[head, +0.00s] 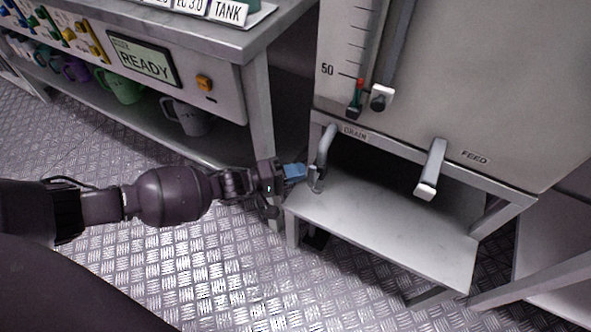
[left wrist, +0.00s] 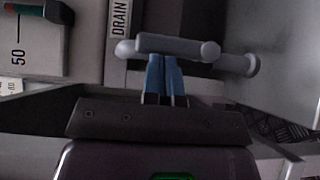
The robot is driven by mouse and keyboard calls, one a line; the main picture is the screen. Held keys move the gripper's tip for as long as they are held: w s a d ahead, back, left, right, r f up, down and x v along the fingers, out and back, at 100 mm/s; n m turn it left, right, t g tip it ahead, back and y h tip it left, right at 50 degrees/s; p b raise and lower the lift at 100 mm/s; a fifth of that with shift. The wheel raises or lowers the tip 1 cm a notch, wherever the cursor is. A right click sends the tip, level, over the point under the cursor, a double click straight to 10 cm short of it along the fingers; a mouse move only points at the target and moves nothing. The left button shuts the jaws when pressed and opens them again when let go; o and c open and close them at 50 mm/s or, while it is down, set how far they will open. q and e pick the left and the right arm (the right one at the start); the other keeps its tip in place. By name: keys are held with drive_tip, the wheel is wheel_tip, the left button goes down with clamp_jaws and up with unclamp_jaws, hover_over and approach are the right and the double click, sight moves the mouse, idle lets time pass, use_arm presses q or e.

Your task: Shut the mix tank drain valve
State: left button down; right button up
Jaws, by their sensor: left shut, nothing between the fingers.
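The mix tank (head: 450,80) is a large pale metal box on a stand. Under its DRAIN label (head: 355,133) a grey drain pipe (head: 325,146) bends down, with a small grey valve part (head: 316,180) at its lower end. My left gripper (head: 294,171) is shut and empty, its blue fingertips just left of this valve part. In the left wrist view the blue fingers (left wrist: 165,76) are together, right at a grey bar of the drain fitting (left wrist: 178,45). I cannot tell whether they touch it. My right gripper is out of view.
A FEED lever (head: 432,165) sticks out to the right of the drain. A low metal shelf (head: 385,220) lies under the tank. A bench with a READY screen (head: 146,61) and mugs below, including a grey mug (head: 187,116), stands at left. The patterned floor in front is clear.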

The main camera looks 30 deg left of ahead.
use_arm(q)
drive_tip(key=shift+d+r+p, duration=0.15)
drive_tip(key=shift+r+p, duration=0.05)
drive_tip(key=shift+p, duration=0.15)
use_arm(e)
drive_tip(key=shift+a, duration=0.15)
use_arm(q)
drive_tip(key=shift+m, duration=0.3)
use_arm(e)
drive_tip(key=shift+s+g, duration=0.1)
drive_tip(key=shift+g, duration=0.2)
